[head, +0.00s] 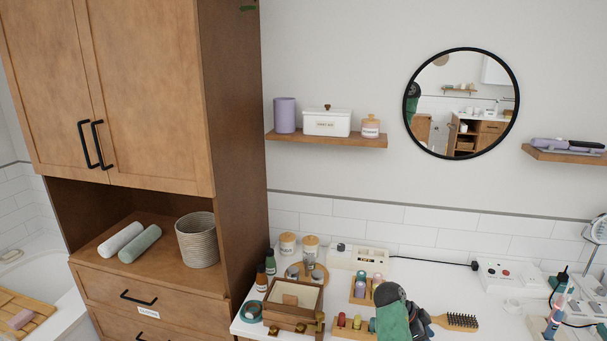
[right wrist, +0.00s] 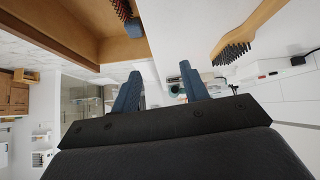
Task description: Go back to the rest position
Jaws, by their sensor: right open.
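My right gripper (right wrist: 162,92) shows in the right wrist view with its two blue fingers spread apart and nothing between them. In the head view a dark and green part of my right arm (head: 395,312) rises at the bottom, over the white counter (head: 465,275), just left of a wooden hairbrush (head: 456,321). The fingertips cannot be made out there. The hairbrush (right wrist: 245,35) also shows at the upper right of the right wrist view, apart from the fingers. My left gripper is in neither view.
A wooden box (head: 293,300), a rack of colored bottles (head: 350,325) and a small stand (head: 366,288) crowd the counter left of my arm. A white power box (head: 505,277) stands at right. A tall wooden cabinet (head: 235,150) borders the counter's left side.

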